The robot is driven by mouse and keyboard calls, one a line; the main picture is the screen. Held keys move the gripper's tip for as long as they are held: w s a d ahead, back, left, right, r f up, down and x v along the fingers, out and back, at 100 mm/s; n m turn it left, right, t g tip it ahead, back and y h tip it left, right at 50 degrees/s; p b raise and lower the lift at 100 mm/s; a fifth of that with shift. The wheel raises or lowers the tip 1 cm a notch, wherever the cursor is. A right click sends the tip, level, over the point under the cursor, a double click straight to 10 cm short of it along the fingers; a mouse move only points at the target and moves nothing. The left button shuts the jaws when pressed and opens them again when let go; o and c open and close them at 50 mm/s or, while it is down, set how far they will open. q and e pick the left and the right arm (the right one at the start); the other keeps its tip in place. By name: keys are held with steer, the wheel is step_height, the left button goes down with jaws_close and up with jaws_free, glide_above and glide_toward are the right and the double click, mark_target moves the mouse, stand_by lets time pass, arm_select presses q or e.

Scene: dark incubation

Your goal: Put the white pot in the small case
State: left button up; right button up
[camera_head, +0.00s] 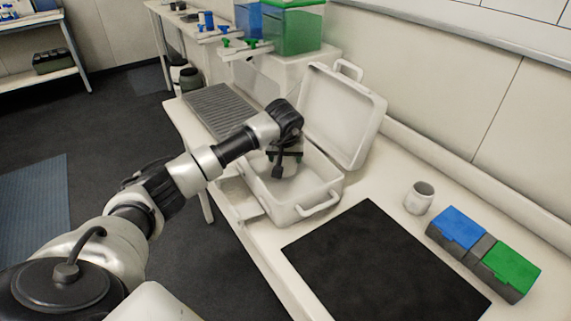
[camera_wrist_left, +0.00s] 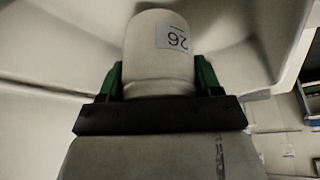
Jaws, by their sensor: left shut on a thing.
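The small case (camera_head: 322,207) is a white open box on the bench, its lid (camera_head: 345,115) raised at the back. My left gripper (camera_head: 284,157) reaches over the case opening from the left. In the left wrist view its green fingers (camera_wrist_left: 160,84) are shut on both sides of the white pot (camera_wrist_left: 158,50), which bears a label reading 26. In the head view the pot (camera_head: 284,171) shows only partly below the gripper, within the case opening. Whether it touches the case floor cannot be told. My right gripper is not in view.
Another white pot (camera_head: 419,198) stands on the bench right of the case. A black mat (camera_head: 385,270) lies in front, with a blue box (camera_head: 457,228) and a green box (camera_head: 511,262) to the right. A grey ribbed mat (camera_head: 220,110) lies left of the case.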

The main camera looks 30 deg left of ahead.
mark_target(286, 165)
arm_select(q)
step_height(286, 165, down, 4)
steer(key=shift+r+p, duration=0.25)
steer(key=shift+p, duration=0.1)
steer(key=shift+f, duration=0.15)
steer(key=shift+f, duration=0.1)
steer(key=o, duration=1)
steer(key=shift+c, duration=0.2)
steer(key=shift+r, duration=0.2)
steer(key=b+v, duration=0.1)
steer(key=v, duration=1.1)
steer(key=shift+d+f, duration=0.1)
